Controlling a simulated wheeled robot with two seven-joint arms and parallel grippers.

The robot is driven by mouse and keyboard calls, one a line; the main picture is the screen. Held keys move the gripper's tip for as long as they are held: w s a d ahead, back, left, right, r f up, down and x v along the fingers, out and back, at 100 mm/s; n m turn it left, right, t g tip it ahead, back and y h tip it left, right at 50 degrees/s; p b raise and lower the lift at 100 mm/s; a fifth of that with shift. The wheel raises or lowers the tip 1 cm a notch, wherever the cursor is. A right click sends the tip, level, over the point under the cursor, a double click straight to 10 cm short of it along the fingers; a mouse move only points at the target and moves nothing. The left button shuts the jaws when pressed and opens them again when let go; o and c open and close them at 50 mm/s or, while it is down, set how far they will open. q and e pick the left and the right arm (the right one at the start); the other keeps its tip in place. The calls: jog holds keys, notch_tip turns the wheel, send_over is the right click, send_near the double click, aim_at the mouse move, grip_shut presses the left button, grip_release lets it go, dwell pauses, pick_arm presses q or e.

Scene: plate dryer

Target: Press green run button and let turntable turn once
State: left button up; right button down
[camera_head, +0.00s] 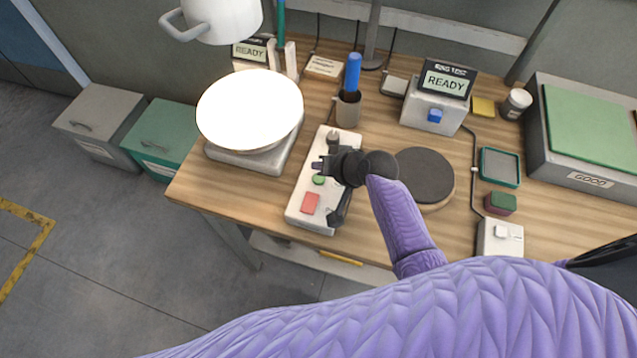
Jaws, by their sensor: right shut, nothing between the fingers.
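A white control box (298,212) lies on the wooden table with a green button (318,180) and a larger red button (310,203) on its top. A dark round turntable (428,172) stands to the right of the box. My right gripper (318,166) is shut and empty. Its tips are over the box, right beside the green button; I cannot tell whether they touch it. My wrist hides part of the box's right side and the turntable's left edge. My left gripper is not in view.
A white plate (250,108) rests on a grey base (225,157) at the left. A READY display (446,80) stands behind the turntable, near a cup (348,108) with a blue-handled tool. A grey case with a green top (590,130) is at right. Bare wood (215,190) shows at front left.

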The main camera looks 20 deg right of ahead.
aim_at(319, 179)
notch_tip(319, 179, down, 2)
jog(key=shift+f+b, duration=0.2)
jog(key=shift+b, duration=0.4)
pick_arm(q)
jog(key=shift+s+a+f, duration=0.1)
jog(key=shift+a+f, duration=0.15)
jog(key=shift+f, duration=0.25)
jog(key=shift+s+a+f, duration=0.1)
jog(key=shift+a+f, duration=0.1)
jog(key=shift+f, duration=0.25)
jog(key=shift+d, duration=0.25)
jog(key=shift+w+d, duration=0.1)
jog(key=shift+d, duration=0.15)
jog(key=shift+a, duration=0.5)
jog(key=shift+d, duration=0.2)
